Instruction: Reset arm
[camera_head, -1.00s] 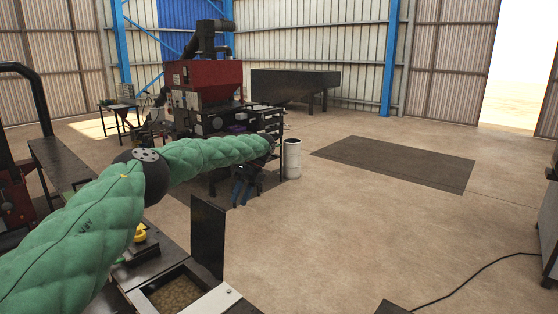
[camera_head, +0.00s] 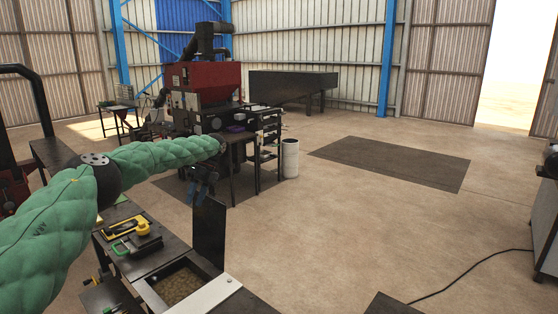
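My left arm, in a green quilted sleeve, reaches in from the left edge. My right gripper is not in view.
Below the arm, a dark bench carries a yellow and green tool (camera_head: 137,238) and a bin of brown pellets (camera_head: 176,285). A red machine (camera_head: 203,85), a dark table and a white barrel (camera_head: 290,158) stand beyond. The floor to the right is mostly clear.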

